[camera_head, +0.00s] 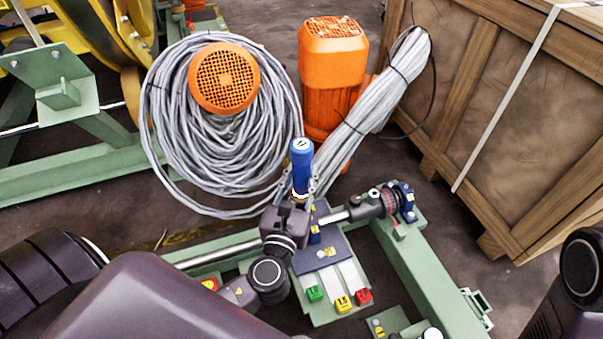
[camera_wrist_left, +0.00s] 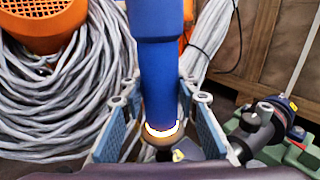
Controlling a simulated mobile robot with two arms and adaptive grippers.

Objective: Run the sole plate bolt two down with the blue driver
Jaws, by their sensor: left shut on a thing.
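The blue driver (camera_head: 302,165) stands about upright, with a pale ring near its lower end. It also fills the middle of the left wrist view (camera_wrist_left: 158,70). My left gripper (camera_head: 297,204) is shut on it, with one finger on each side in the left wrist view (camera_wrist_left: 163,108). The driver's lower tip is hidden by the gripper. The dark sole plate (camera_head: 338,250) lies on the green frame just below and right of the gripper. Small yellow-tagged spots show on it, but I cannot tell which is bolt two. My right gripper is not in view.
A shaft with a dark coupling (camera_head: 370,204) runs right of the gripper. Green, yellow and red tagged blocks (camera_head: 342,303) sit in front of the plate. A cable coil (camera_head: 225,130), an orange motor (camera_head: 333,70) and a wooden crate (camera_head: 520,110) stand behind.

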